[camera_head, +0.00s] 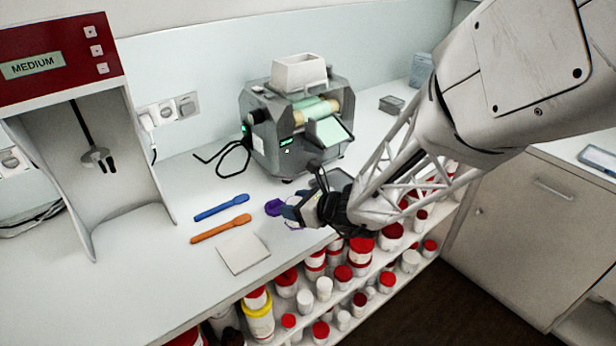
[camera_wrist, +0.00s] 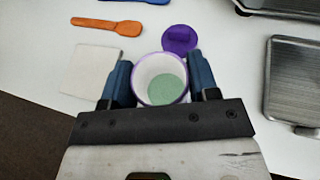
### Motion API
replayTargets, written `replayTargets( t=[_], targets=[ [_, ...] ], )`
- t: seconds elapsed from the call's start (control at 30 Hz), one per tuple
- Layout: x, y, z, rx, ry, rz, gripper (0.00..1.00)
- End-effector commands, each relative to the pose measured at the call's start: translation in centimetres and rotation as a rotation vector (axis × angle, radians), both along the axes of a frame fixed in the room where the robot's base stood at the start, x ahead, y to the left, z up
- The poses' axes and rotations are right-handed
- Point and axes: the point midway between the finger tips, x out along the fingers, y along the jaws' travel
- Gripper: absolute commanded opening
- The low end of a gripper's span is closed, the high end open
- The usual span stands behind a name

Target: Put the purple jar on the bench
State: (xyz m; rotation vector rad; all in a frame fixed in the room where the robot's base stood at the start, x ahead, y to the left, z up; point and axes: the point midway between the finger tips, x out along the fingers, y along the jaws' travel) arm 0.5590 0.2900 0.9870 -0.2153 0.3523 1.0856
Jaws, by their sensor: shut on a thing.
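The purple jar (camera_wrist: 150,66) is open, with a purple rim, a pale inside and green contents. My gripper (camera_wrist: 160,74) is shut on it, one blue finger at each side, in the wrist view. In the head view my gripper (camera_head: 293,213) is low over the front edge of the bench (camera_head: 180,262) and mostly hides the jar. Whether the jar touches the bench cannot be told. A purple lid (camera_wrist: 180,39) lies on the bench just beyond the jar; it also shows left of my gripper in the head view (camera_head: 273,207).
A white square tile (camera_head: 243,252), an orange spatula (camera_head: 220,229) and a blue spatula (camera_head: 221,207) lie left of my gripper. A grey roller mill (camera_head: 270,150) stands behind. A red-topped mixer (camera_head: 60,50) stands left. Shelves of red-lidded jars (camera_head: 343,273) sit below the edge.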

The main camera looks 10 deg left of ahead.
Motion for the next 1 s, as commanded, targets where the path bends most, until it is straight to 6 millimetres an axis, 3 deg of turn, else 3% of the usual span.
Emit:
replayTargets(
  t=[0.2, 0.67, 0.7, 0.8, 0.87, 1.0],
  targets=[
    [0.0, 0.0, -1.9, 0.0, 0.0, 0.0, 0.32],
    [0.0, 0.0, -2.4, 0.0, 0.0, 0.0, 0.32],
    [0.0, 0.0, -2.4, 0.0, -0.001, 0.0, 0.56],
    [0.0, 0.0, -2.4, 0.0, -0.001, 0.0, 0.72],
    [0.0, 0.0, -2.4, 0.0, -0.001, 0.0, 0.8],
    [0.0, 0.0, -2.4, 0.0, -0.001, 0.0, 0.8]
  ],
)
